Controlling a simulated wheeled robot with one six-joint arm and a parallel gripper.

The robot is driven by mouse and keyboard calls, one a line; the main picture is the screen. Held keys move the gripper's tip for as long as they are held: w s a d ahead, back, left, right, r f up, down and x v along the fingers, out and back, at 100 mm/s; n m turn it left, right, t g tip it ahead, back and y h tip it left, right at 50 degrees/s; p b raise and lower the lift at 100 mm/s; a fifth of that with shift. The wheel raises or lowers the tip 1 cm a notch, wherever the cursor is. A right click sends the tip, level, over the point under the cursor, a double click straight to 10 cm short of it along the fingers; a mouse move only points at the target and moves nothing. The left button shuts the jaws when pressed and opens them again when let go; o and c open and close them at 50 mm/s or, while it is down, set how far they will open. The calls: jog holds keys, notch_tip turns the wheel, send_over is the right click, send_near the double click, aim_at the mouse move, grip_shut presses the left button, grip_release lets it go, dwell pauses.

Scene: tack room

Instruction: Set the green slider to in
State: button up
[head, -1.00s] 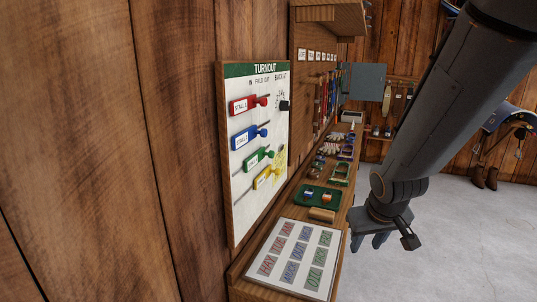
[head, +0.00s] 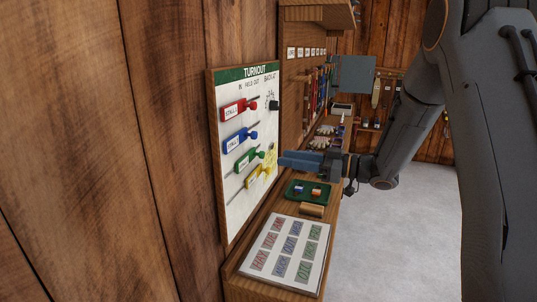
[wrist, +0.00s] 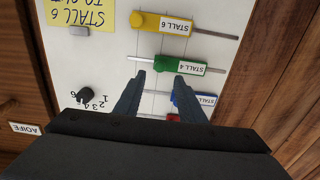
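The turnout board (head: 238,205) stands on the wall at left, with columns headed in, field and out. Its green slider (head: 246,160) carries a white label, read as Stall 4 in the upside-down wrist view (wrist: 166,63). Its knob lies around the middle of the faint vertical lines there, less far to the out side than the yellow one. My gripper (head: 282,160) is open and points at the board. In the wrist view its fingertips (wrist: 160,74) lie either side of the green knob's line, just below it in the picture; contact cannot be told.
The yellow slider (wrist: 148,21) and blue slider (wrist: 184,97) flank the green one closely. The red slider (head: 236,110) is above. A black dial (wrist: 86,95) and yellow note (wrist: 84,12) are beside them. A shelf holds a green tray (head: 292,197) and word card (head: 262,279).

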aim_at(264, 154)
jog(key=p+x, duration=0.1)
jog(key=x, duration=0.6)
jog(key=shift+p, duration=0.4)
grip_shut()
